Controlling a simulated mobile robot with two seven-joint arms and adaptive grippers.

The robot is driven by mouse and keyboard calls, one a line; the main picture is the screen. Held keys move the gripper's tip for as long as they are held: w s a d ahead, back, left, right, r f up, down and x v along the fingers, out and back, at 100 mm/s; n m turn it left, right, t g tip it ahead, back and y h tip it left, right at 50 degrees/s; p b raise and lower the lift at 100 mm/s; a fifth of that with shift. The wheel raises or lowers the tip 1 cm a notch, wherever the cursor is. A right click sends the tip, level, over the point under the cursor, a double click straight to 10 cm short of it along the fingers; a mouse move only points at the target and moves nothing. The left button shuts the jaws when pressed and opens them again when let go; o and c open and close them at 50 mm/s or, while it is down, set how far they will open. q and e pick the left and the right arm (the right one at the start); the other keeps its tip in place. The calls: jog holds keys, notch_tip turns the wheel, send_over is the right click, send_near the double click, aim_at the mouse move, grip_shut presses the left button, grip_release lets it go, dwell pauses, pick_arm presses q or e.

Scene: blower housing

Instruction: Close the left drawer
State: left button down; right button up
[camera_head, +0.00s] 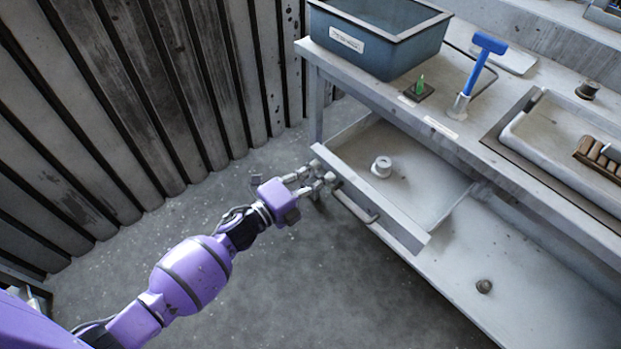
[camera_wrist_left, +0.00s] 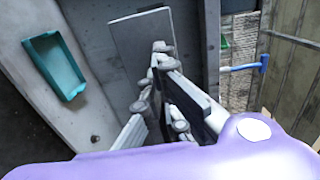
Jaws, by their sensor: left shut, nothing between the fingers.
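The left drawer (camera_head: 410,234) is pulled out from under the workbench in the head view. A small pale round part (camera_head: 381,167) sits inside it. The drawer front has a bar handle on its outer face. My left gripper (camera_head: 328,181) is at the outer face of the drawer front, near its left end and beside the handle. Its fingers are shut with nothing held. I cannot tell whether the fingertips touch the panel. In the left wrist view my gripper (camera_wrist_left: 152,75) shows close to a grey panel. My right gripper is in neither view.
A blue-grey bin (camera_head: 380,45), a blue-handled tool (camera_head: 485,52) and a white tray (camera_head: 565,135) are on the workbench top (camera_head: 465,135). A lower shelf (camera_head: 530,310) holds a small round part (camera_head: 484,286).

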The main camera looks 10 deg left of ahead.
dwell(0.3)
pick_arm(q)
jog(key=shift+w+d, duration=0.35)
jog(key=shift+w, duration=0.1)
jog(key=b, duration=0.6)
send_near(376, 140)
jog(key=w+d+r, duration=0.2)
jog(key=w, duration=0.1)
jog(key=shift+d+r, duration=0.1)
jog(key=shift+r, duration=0.15)
jog(key=b+x, duration=0.1)
jog(key=x, duration=0.4)
jog(key=shift+w+d+r, duration=0.1)
jog(key=shift+w+d, duration=0.2)
jog(key=shift+w, duration=0.15)
jog(key=shift+r, duration=0.15)
jog(key=shift+w, duration=0.1)
